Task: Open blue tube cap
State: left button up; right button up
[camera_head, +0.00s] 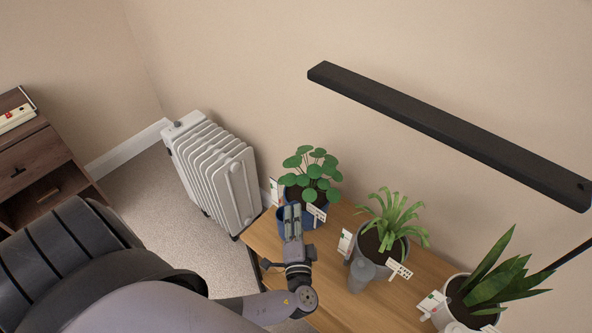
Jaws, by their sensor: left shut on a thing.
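My left gripper (292,214) is at the near left end of the wooden table, just in front of the round-leafed plant. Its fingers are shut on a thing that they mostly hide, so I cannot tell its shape. Dark blue surfaces (281,214) show beside and behind the fingers. I cannot tell whether they belong to a blue tube, its cap or the plant's pot. No blue tube cap can be clearly made out. My right gripper is not in view.
The wooden table (340,300) bears a round-leafed plant (311,172), a ribbon-leafed plant (391,222), a spiky plant (492,285), white tags and a grey bottle (361,273). A black bar (440,130) hangs above. A white radiator (215,175) and a wooden cabinet (35,160) stand left.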

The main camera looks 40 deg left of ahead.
pick_arm(q)
jog(key=shift+s+d+f, duration=0.15)
jog(key=shift+d+f, duration=0.05)
jog(key=shift+f, duration=0.2)
grip_shut()
jog(key=m+t+b, duration=0.1)
jog(key=b, duration=0.2)
jog(key=d+f+m+t+b, duration=0.1)
jog(key=m+b, duration=0.1)
jog(key=b, duration=0.2)
jog(key=d+m+t+b, duration=0.1)
jog(key=m+b, duration=0.1)
jog(key=b, duration=0.1)
jog(key=shift+f+t+y+b, duration=0.3)
jog(key=shift+f+y+b, duration=0.1)
